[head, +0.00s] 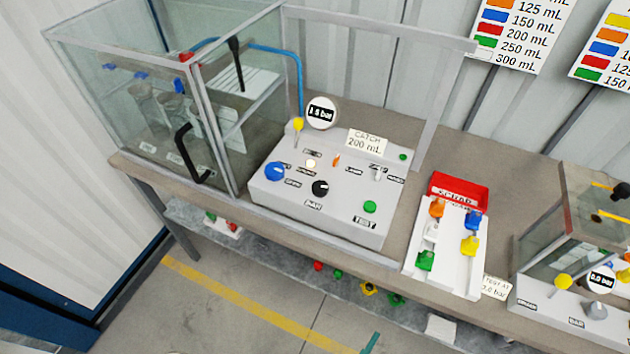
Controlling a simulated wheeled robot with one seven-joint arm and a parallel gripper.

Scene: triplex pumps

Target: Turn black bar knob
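The black bar knob (320,188) is a round black knob with a light pointer mark on the sloped front of the white control panel (345,222). A label that seems to read "BAR" lies just below it. A round gauge (321,112) above the panel reads about 1.6 bar, though the digits are small. A blue knob (274,171) is to its left and a green TEST button (369,207) to its right. My gripper is not in view, and nothing touches the black knob.
A glass cabinet (150,110) with a black handle (188,153) stands left of the panel. A yellow-tipped lever (298,125) rises behind the knobs. A white rack (442,262) with coloured fittings and a second station (575,260) stand to the right.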

